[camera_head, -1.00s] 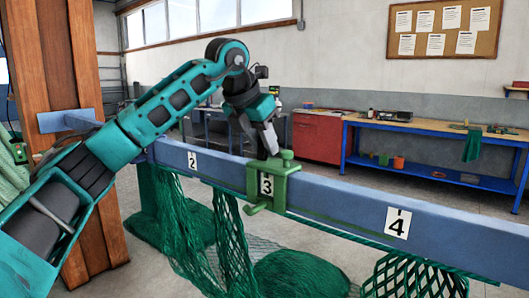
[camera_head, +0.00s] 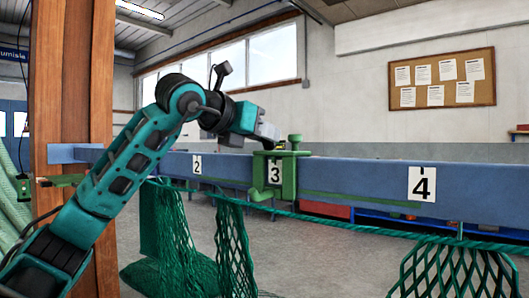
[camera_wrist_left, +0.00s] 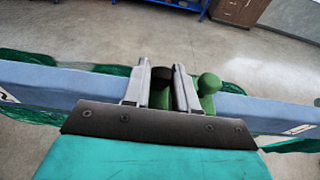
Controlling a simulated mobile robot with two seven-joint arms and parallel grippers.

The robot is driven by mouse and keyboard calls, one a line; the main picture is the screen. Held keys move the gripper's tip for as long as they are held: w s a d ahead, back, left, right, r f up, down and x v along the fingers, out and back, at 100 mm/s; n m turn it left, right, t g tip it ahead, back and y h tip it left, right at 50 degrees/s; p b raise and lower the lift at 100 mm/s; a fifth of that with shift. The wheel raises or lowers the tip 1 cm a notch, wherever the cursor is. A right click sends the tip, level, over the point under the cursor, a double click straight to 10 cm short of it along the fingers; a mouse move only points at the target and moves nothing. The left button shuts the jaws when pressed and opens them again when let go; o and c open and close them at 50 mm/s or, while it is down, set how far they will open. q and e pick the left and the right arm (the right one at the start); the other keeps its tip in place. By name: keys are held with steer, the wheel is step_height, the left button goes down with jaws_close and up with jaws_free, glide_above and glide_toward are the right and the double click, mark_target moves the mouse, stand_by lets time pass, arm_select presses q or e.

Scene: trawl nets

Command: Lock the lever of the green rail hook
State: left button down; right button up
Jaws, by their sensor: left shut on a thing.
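The green rail hook (camera_head: 288,178) is clamped around the blue rail (camera_head: 340,176) at the white plate marked 3. A green knob (camera_head: 295,141) stands up on its top; it also shows in the wrist view (camera_wrist_left: 208,84), just right of the fingers. My left gripper (camera_head: 270,133) is at the top of the hook, left of the knob. In the wrist view its fingers (camera_wrist_left: 162,85) are closed around a dark, rounded piece (camera_wrist_left: 163,74), apparently the lever, with green hook body below. The fingers hide most of that piece, so its angle cannot be told. My right gripper is out of view.
Green nets (camera_head: 235,250) hang below the rail, with a green rope (camera_head: 350,228) along it. A wooden post (camera_head: 75,120) stands at the left. Plates 2 (camera_head: 197,165) and 4 (camera_head: 422,184) mark the rail. The space above the rail is open.

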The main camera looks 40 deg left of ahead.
arm_select(q)
steer(key=shift+s+f+t+b, duration=0.1)
steer(key=shift+t+b, duration=0.2)
steer(key=shift+b, duration=0.1)
steer(key=c, duration=1)
jaws_free()
steer(key=shift+o, duration=0.2)
steer(key=v, duration=1.3)
